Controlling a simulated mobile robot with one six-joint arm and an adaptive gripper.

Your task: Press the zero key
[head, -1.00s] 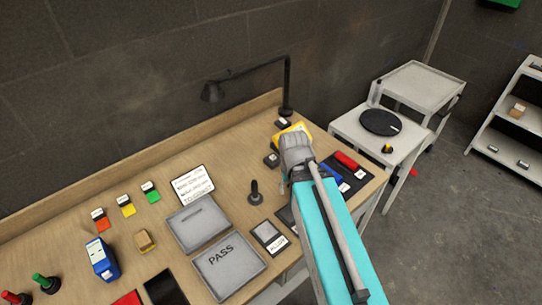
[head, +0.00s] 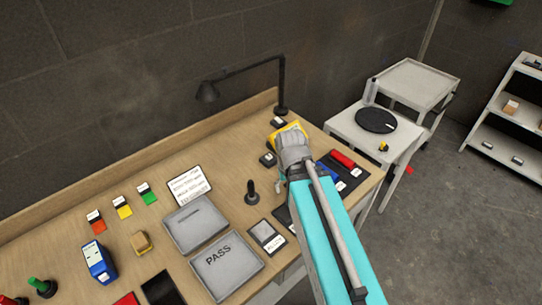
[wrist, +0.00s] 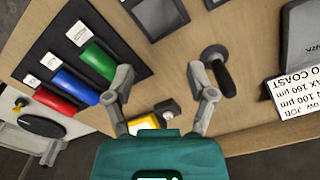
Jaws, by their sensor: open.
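A yellow device (head: 287,131) sits at the back right of the bench, mostly behind my gripper (head: 291,167). In the wrist view the yellow device (wrist: 146,122) shows near my gripper's base, partly covered by the teal body. A small black block (wrist: 168,110) is beside it. My gripper (wrist: 160,75) is open and empty, its two fingers spread wide above the bench. I cannot make out the zero key; any key on the yellow device is hidden or too small to tell.
A dark upright knob (head: 252,193) stands left of my gripper. A black desk lamp (head: 281,85) rises behind. A mat holds red (wrist: 98,62), blue (wrist: 76,86) and green (wrist: 56,103) cylinders. A PASS tray (head: 228,268) lies in front. Small labelled black blocks (head: 268,159) stand nearby.

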